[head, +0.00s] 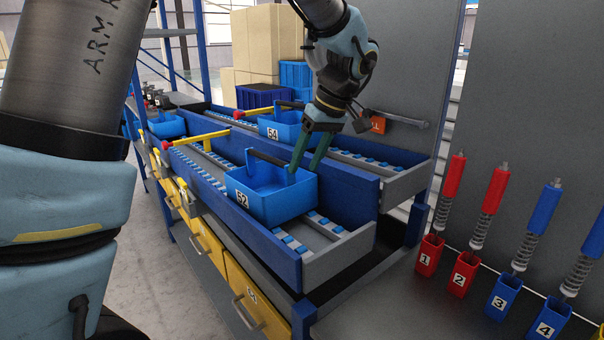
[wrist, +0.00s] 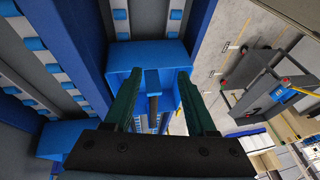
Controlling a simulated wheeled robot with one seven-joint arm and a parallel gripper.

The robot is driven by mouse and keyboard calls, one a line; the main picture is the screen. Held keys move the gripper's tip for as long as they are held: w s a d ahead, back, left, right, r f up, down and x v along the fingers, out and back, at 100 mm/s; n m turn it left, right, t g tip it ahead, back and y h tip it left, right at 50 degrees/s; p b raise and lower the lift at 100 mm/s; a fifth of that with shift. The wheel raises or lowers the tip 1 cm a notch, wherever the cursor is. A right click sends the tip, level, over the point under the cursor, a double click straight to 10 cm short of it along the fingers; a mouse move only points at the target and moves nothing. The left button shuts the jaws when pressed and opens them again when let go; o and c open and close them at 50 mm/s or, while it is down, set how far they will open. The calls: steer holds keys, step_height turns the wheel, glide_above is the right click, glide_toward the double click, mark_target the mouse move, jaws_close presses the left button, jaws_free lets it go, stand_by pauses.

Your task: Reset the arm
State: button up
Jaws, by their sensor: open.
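My gripper (head: 308,155) hangs from the arm with its green fingers pointing down, over the right end of the blue bin labelled 52 (head: 262,205). The fingers are apart. In the wrist view my gripper (wrist: 165,80) is open, with the blue bin (wrist: 150,52) and its dark handle between and beyond the fingers. I cannot tell whether the fingers touch the bin. The bin sits upright on the front roller lane, its black handle (head: 267,158) visible to the left of the fingers.
Another blue bin labelled 54 (head: 283,128) stands on the rear lane. Red and blue spring-loaded posts in numbered holders, such as holder 2 (head: 462,273), stand on the grey bench at right. Yellow drawers (head: 240,300) line the front. Stacked boxes (head: 265,40) stand behind.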

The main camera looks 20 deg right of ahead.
steer(key=b+v, duration=0.1)
steer(key=v, duration=0.6)
steer(key=w+a+f+m+g+h, duration=0.15)
steer(key=a+f, duration=0.25)
steer(key=a, duration=0.4)
steer(key=w+a+f+m+g, duration=0.1)
steer(key=w+a+f, duration=0.25)
steer(key=a, duration=0.35)
steer(key=s+a+f+h, duration=0.1)
steer(key=s+a+f, duration=0.2)
steer(key=a, duration=0.6)
steer(key=s+a+f+m+h, duration=0.1)
steer(key=s+a+f, duration=0.2)
steer(key=a+f, duration=0.3)
steer(key=a+t, duration=0.1)
steer(key=a, duration=0.2)
steer(key=shift+s+a, duration=0.2)
steer(key=shift+s, duration=0.1)
